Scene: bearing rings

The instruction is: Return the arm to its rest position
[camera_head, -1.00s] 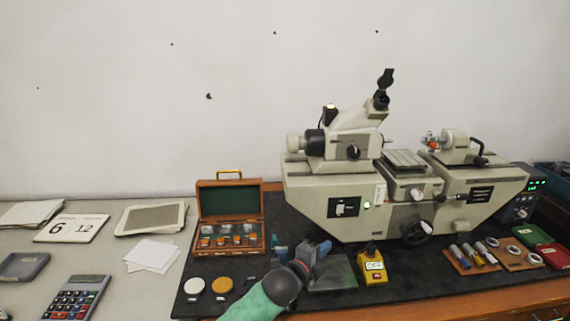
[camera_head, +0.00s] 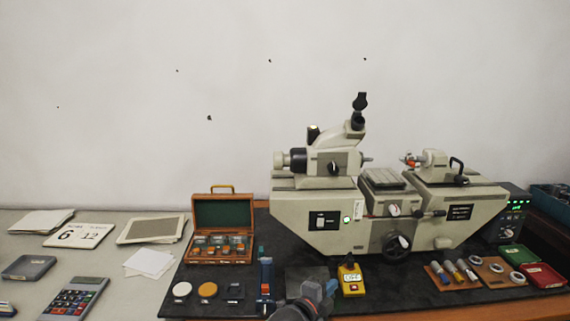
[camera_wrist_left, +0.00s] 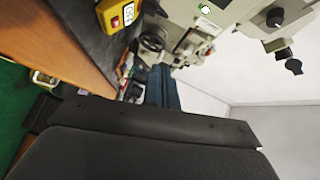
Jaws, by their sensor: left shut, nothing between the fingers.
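My left gripper (camera_head: 326,289) shows at the bottom middle of the head view, over the front edge of the dark mat (camera_head: 400,290). It is shut and empty. Only its end and the dark wrist show; the rest of the arm is below the frame. In the left wrist view, the dark gripper body fills the bottom, and the blue-grey closed fingers (camera_wrist_left: 163,90) point toward the machine. My right gripper is in neither view.
A large measuring machine (camera_head: 380,215) stands behind the gripper. A yellow switch box (camera_head: 350,278) is close on its right. A blue and red upright tool (camera_head: 265,282) and an open wooden case (camera_head: 222,225) are on the left. Several rings and pins lie at right.

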